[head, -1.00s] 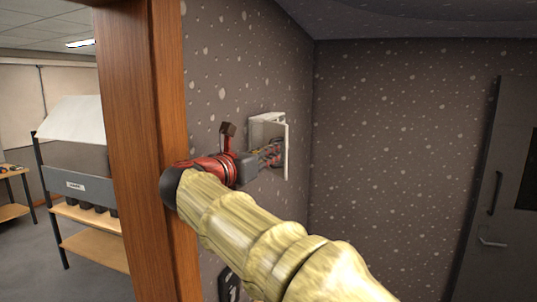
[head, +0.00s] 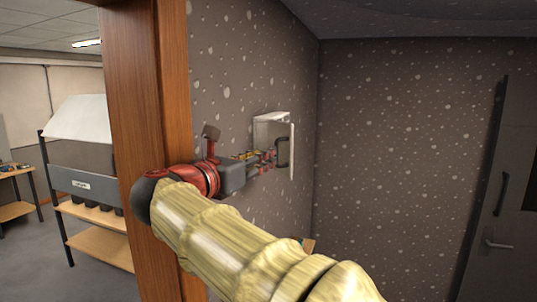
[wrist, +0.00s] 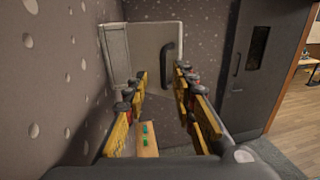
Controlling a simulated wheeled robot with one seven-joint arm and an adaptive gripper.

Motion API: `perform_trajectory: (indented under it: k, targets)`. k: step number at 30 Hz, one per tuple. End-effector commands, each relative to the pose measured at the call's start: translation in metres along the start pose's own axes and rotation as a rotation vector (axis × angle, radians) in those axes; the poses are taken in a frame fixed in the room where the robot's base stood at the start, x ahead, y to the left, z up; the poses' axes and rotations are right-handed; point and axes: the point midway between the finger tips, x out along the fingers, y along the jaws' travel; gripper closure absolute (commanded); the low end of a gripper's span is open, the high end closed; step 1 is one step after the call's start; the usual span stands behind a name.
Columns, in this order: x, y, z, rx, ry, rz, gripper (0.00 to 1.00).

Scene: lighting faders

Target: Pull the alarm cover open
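The alarm cover (head: 287,132) is a pale panel on a small box on the speckled left wall. It stands out from the wall and carries a dark bar handle (head: 283,152). In the wrist view the cover (wrist: 148,48) is ahead, with its handle (wrist: 169,52) at the panel's right side, seen between the finger lines. My gripper (head: 268,157) is just left of the handle in the head view. In the wrist view my gripper (wrist: 161,74) has its yellow-and-black fingers spread, with nothing between them. The fingertips look short of the handle; exact contact is hard to tell.
A wooden door post (head: 146,100) stands close left of my arm. A grey door (head: 495,170) is on the right. A shelf rack (head: 95,215) stands beyond the post. A small wooden piece with green marks (wrist: 147,140) shows low between the fingers.

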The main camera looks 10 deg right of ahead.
Motion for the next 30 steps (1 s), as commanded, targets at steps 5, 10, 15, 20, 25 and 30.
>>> perform_trajectory:
  k: [5,10,15,20,25,30]
  targets:
    - [-0.014,0.0,0.0,0.001,-0.001,0.0,0.74]
    - [-0.016,-0.001,0.0,0.001,-0.001,-0.001,0.74]
    - [-0.015,0.0,0.001,0.0,0.0,-0.001,0.78]
    - [-0.015,-0.014,0.024,0.023,-0.006,-0.007,0.87]
    - [-0.017,-0.048,0.047,0.015,-0.01,-0.014,0.96]
    - [-0.019,-0.078,0.046,-0.222,-0.016,0.003,1.0]
